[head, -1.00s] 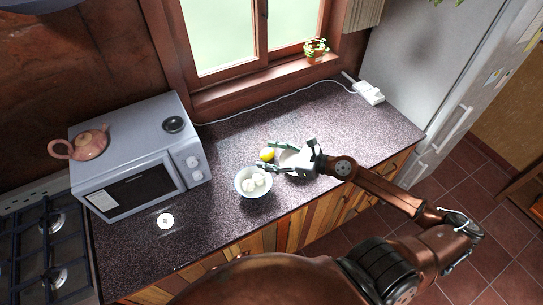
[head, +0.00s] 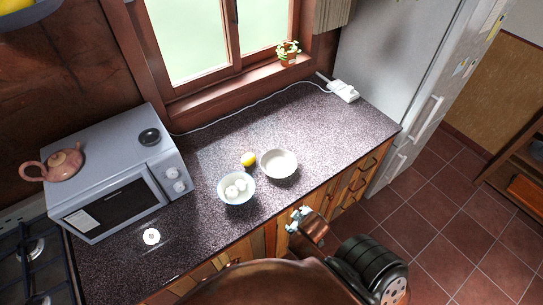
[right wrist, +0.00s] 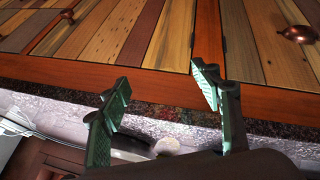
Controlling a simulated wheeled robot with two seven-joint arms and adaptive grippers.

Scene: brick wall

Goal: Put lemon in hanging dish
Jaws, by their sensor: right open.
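The yellow lemon (head: 248,159) lies on the speckled dark counter (head: 220,137), between a bowl of eggs and an empty white bowl. The hanging dish (head: 36,14) is cut off at the top left of the head view, and something yellow shows inside it. My right gripper (head: 298,217) is in front of the counter's front edge, apart from the lemon. In the right wrist view, its two green-padded fingers (right wrist: 166,94) are wide apart with nothing between them. My left gripper is not in view.
The egg bowl (head: 236,199) and white bowl (head: 279,171) stand close to the lemon. A microwave (head: 118,172) with a teapot (head: 62,164) on top is at left. Wooden cabinet doors (right wrist: 150,35) face my right gripper.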

